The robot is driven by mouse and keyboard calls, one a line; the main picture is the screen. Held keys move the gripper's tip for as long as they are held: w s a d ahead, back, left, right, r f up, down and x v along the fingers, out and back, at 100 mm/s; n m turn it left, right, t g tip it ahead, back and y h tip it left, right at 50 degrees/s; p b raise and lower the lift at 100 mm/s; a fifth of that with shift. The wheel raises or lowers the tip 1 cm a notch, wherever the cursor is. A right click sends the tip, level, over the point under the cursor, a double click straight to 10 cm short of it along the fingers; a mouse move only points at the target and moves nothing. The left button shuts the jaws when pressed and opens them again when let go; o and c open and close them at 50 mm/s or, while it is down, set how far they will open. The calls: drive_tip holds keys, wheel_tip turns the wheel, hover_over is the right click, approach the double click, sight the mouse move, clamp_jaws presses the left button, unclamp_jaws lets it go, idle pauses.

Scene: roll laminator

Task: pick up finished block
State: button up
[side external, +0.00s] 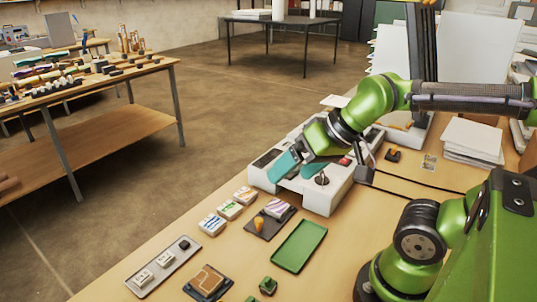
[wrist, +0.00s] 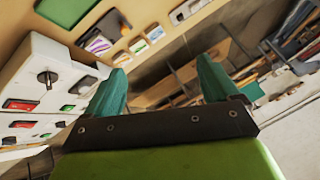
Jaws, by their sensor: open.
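A white block with purple stripes (side external: 277,208) lies on a dark mat (side external: 262,234) in front of the white laminator (side external: 325,197). It also shows small in the wrist view (wrist: 98,44). No label tells whether this is the finished block. My gripper (side external: 295,168) is tilted over the laminator, with its teal fingers apart. In the wrist view my gripper (wrist: 162,60) is open, with nothing between the fingers. The blocks lie beyond the fingertips, apart from them.
Striped white blocks (side external: 229,210) stand in a row left of the mat. An orange piece (side external: 258,224) shares the mat. A green tray (side external: 299,246) lies empty to its right. A grey tray (side external: 163,267) holds small pieces.

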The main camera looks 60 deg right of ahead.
drive_tip(key=n+g+h, duration=0.2)
drive_tip(key=n+g, duration=0.2)
hover_over(277, 206)
drive_tip(key=s, duration=0.2)
drive_tip(key=f, duration=1.8)
drive_tip(key=shift+w+a+f, duration=0.1)
drive_tip(key=shift+a, duration=0.15)
drive_tip(key=shift+d+x, duration=0.15)
drive_tip(key=shift+x, duration=1.2)
drive_tip(key=shift+d+x, duration=0.1)
drive_tip(key=shift+x, duration=1.25)
drive_tip(key=c, duration=1.2)
